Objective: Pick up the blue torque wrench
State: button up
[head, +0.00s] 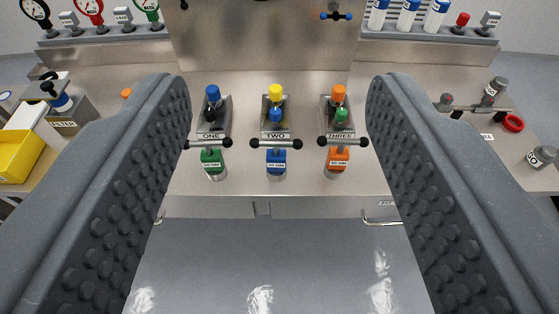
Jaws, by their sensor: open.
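The blue torque wrench (276,158) is in the middle of a row of three. It has a blue labelled body and a silver T-bar with black ends, and it is at the front of the counter before the holder marked TWO (275,134). A green torque wrench (212,158) is to its left, before ONE. An orange one (337,158) is to its right, before THREE. My gripper (277,110) is open and empty, its two grey padded fingers wide apart. All three wrenches show between the fingers, with the blue one near the middle. No finger appears to touch them.
Blue, yellow and orange knobs stand behind the wrenches. A yellow bin (18,156) and a box marked FILTER (66,112) are on the left. Pipe fittings (475,106) and a red ring (513,123) are on the right. Gauges and bottles line the back shelves.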

aim_at(276, 168)
jog(key=u, duration=0.2)
jog(key=i, duration=0.65)
jog(key=z, duration=1.25)
